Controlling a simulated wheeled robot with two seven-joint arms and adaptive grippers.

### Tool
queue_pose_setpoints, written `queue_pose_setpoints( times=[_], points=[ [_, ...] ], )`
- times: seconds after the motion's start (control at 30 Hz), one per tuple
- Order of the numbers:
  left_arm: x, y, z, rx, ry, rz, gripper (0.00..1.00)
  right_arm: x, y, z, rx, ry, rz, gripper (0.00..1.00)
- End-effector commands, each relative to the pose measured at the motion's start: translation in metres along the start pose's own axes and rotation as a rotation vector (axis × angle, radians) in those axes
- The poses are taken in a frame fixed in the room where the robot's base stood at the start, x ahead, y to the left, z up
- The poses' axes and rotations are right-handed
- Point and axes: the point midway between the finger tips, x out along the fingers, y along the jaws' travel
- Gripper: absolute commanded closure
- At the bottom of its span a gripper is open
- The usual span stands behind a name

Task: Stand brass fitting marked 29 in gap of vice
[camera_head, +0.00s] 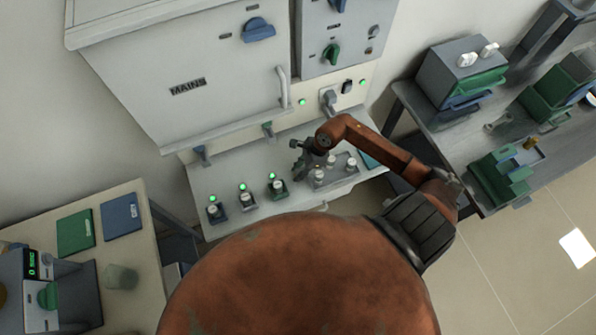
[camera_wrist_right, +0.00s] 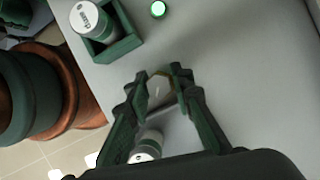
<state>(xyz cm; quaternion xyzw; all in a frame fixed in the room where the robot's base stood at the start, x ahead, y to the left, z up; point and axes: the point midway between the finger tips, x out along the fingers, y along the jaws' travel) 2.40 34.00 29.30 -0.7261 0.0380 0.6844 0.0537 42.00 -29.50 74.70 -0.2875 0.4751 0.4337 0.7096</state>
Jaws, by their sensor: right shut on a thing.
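My right gripper (camera_head: 308,160) is low over the white furnace's front shelf, beside the small grey tray of cylinders. In the right wrist view its green fingers (camera_wrist_right: 158,86) are shut on a small pale piece with a brass-coloured rim (camera_wrist_right: 160,84). No number can be read on it. A stepped green block that looks like the vice (camera_head: 500,178) stands on the grey bench at the right, far from the gripper. A small brass-coloured piece (camera_head: 530,143) shows at its back; I cannot tell whether it is separate or a part. My left gripper is not in view.
The grey tray (camera_head: 320,183) holds several pale-topped cylinders. Several cylinders in holders with green lamps (camera_head: 245,198) line the shelf to its left; one holder (camera_wrist_right: 125,45) is near my fingers. Grey and green boxes (camera_head: 462,75) stand at the back of the grey bench (camera_head: 430,118).

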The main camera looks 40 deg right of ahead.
Motion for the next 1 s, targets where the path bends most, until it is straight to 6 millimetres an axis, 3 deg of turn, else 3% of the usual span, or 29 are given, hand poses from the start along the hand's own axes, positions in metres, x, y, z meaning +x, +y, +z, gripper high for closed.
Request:
queue_pose_setpoints(
  times=[0.27,0.3,0.53,0.87,1.0],
  points=[
    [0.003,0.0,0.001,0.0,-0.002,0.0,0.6,0.002,-0.001,-0.001,0.0,0.0,-0.001,1.0],
    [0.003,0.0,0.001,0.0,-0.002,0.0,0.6,0.002,0.0,-0.001,0.0,0.0,-0.001,0.77],
    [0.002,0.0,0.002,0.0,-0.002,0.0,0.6,0.002,0.0,-0.001,0.0,0.0,-0.001,0.62],
    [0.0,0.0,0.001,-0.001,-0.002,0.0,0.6,-0.001,0.0,0.0,0.001,-0.001,-0.001,0.61],
    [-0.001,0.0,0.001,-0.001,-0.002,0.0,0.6,-0.015,-0.001,-0.001,-0.001,0.003,-0.003,0.61]
  ],
)
